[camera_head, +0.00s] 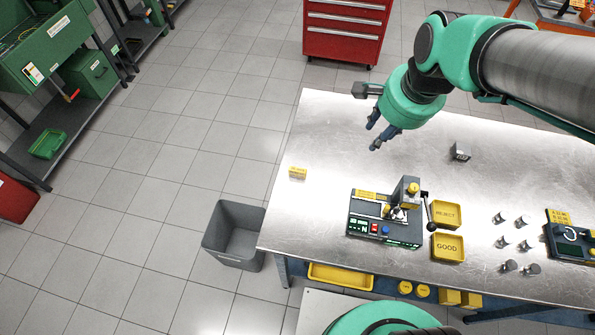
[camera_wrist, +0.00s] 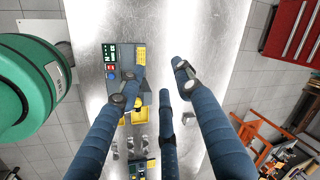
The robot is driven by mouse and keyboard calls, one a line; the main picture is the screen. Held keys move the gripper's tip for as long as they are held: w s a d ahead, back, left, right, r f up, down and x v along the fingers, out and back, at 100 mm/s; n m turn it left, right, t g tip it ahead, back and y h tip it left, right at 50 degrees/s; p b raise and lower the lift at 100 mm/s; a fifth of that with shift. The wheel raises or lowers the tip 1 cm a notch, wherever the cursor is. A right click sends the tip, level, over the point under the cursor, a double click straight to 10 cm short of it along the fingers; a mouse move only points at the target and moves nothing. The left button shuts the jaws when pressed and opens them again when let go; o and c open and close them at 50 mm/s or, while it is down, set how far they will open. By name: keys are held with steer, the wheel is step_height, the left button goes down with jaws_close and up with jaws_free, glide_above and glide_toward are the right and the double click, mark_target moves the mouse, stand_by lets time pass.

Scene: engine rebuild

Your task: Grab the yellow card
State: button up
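A small yellow card (camera_head: 297,173) with dark print sits by itself near the left edge of the metal table (camera_head: 320,120). I cannot make it out in the wrist view. My gripper (camera_head: 376,135) is above the back left part of the table, to the right of the card and well apart from it. Its blue fingers are spread with nothing between them, as the wrist view (camera_wrist: 160,80) shows too.
A test device (camera_head: 385,225) with a yellow label and upright lever stands mid-table. Beside it are yellow REJECT (camera_head: 446,214) and GOOD (camera_head: 448,247) trays. Several small metal parts stand farther right. A grey bin (camera_head: 234,236) is on the floor left of the table.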

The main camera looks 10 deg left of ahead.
steer(key=w+a+f+m+g, duration=0.2)
steer(key=w+a+f+m, duration=0.3)
steer(key=a+f, duration=0.5)
steer(key=m, duration=0.4)
glide_above(297, 171)
steer(key=d, duration=0.2)
step_height(297, 171, down, 8)
steer(key=r, duration=0.1)
steer(key=shift+w+a+f+g+p, duration=0.2)
steer(key=shift+g+p, duration=0.2)
steer(key=shift+f, duration=0.1)
steer(key=shift+a+f+b, duration=0.15)
steer(key=shift+f+b, duration=0.1)
steer(key=shift+f, duration=1.15)
steer(key=shift+a+f+b, duration=0.2)
steer(key=shift+f, duration=1.2)
steer(key=shift+a+f+b, duration=0.15)
steer(key=shift+f+b, duration=0.1)
steer(key=shift+f, duration=1.15)
steer(key=shift+s+a+f+b, duration=0.1)
steer(key=shift+f+b, duration=0.1)
steer(key=shift+f, duration=0.65)
steer(key=shift+w+a+f+b, duration=0.1)
steer(key=shift+f+b, duration=0.15)
steer(key=shift+f, duration=0.6)
steer(key=shift+s+a+f+b, duration=0.1)
steer(key=shift+f+b, duration=0.1)
steer(key=shift+f, duration=0.65)
steer(key=shift+c, duration=0.3)
